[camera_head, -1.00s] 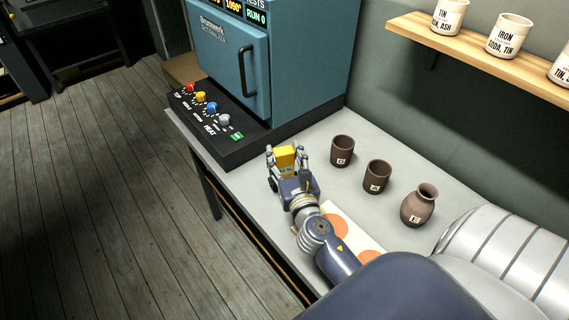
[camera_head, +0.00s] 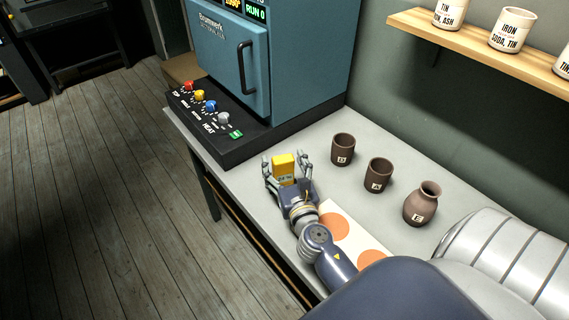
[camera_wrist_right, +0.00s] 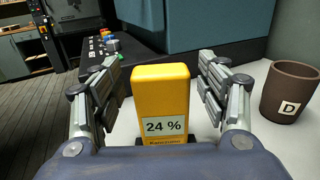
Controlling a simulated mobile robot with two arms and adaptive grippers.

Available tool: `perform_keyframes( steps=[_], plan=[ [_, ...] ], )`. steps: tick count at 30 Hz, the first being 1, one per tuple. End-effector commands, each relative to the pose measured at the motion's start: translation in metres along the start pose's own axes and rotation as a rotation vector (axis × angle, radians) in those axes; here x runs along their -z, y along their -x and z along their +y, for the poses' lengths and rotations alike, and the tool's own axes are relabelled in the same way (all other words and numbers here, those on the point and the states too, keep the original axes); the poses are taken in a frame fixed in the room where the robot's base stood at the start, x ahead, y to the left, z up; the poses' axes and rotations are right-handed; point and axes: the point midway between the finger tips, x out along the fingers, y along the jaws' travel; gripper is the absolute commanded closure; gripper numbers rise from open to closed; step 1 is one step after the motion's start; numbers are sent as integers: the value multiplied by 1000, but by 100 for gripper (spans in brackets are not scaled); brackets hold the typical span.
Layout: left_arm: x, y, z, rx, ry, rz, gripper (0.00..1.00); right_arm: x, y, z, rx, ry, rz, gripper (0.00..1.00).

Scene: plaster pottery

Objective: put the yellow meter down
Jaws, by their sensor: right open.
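The yellow meter (camera_head: 283,165) stands upright on the grey table (camera_head: 262,193), in front of the blue kiln. In the right wrist view the yellow meter (camera_wrist_right: 161,102) shows a label reading "24 %". My right gripper (camera_head: 287,166) is open, with one finger on each side of the meter. In the right wrist view, gaps show between the meter and both fingers of the right gripper (camera_wrist_right: 160,95). The meter's lower end is partly hidden by the gripper. My left gripper is in neither view.
A blue kiln (camera_head: 300,55) with a black knob panel (camera_head: 215,130) stands behind. Dark cups (camera_head: 343,150) and (camera_head: 378,176) and a brown vase (camera_head: 421,204) stand to the right. A white card with orange discs (camera_head: 347,238) lies beside my right arm.

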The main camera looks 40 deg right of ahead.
Motion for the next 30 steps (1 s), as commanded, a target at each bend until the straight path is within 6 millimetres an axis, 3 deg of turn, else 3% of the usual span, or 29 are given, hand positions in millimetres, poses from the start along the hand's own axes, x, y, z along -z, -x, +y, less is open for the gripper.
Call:
perform_keyframes(
  steps=[5,21,30],
  plan=[
    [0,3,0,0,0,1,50,-3,2,0,0,0,1,32],
    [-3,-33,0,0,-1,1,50,1,98,0,1,0,2,32],
    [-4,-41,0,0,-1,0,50,-2,120,0,0,0,0,32]
  ],
)
